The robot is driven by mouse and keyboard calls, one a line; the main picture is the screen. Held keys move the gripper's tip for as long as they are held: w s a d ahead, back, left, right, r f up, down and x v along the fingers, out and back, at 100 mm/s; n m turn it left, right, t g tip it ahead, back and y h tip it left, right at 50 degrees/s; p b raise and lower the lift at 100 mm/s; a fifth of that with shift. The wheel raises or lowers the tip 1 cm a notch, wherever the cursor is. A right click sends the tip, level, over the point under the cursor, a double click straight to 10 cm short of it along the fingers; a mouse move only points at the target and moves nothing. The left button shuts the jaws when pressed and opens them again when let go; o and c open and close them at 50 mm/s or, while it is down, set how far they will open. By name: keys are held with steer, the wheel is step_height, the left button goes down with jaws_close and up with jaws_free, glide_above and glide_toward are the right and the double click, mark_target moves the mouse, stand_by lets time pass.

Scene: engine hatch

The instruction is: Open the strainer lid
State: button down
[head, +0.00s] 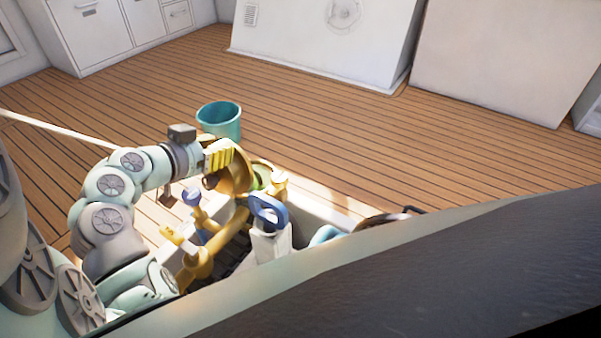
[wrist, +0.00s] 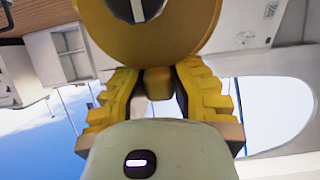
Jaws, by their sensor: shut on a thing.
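The brass strainer lid (head: 238,172) stands tilted up on edge beside the strainer (head: 263,178), whose greenish opening partly shows. In the wrist view the lid (wrist: 150,28) is a large brass disc filling the top middle, with a short knob (wrist: 158,82) pointing toward my palm. My gripper (head: 218,154) is at the lid's left side in the head view. In the wrist view the ribbed yellow fingers of my gripper (wrist: 156,74) are on both sides of the knob, shut on it. The lid's hinge cannot be made out.
A teal bucket (head: 220,120) stands on the wooden deck (head: 330,125) just behind the lid. Brass pipes (head: 198,262) and a blue-handled valve (head: 268,212) crowd the hatch close to my arm. The pale hatch edge (head: 325,212) runs to the right. The deck beyond is clear.

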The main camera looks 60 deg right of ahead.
steer(key=c, duration=1.2)
jaws_free()
steer(key=shift+f, duration=0.25)
steer(key=shift+c, duration=0.2)
steer(key=o, duration=0.3)
steer(key=shift+w+a, duration=0.15)
steer(key=shift+a, duration=0.05)
steer(key=shift+o, duration=0.8)
steer(key=shift+s, duration=0.2)
steer(key=shift+r, duration=0.1)
steer(key=shift+r, duration=0.2)
step_height(320, 180, up, 10)
steer(key=shift+f, duration=0.2)
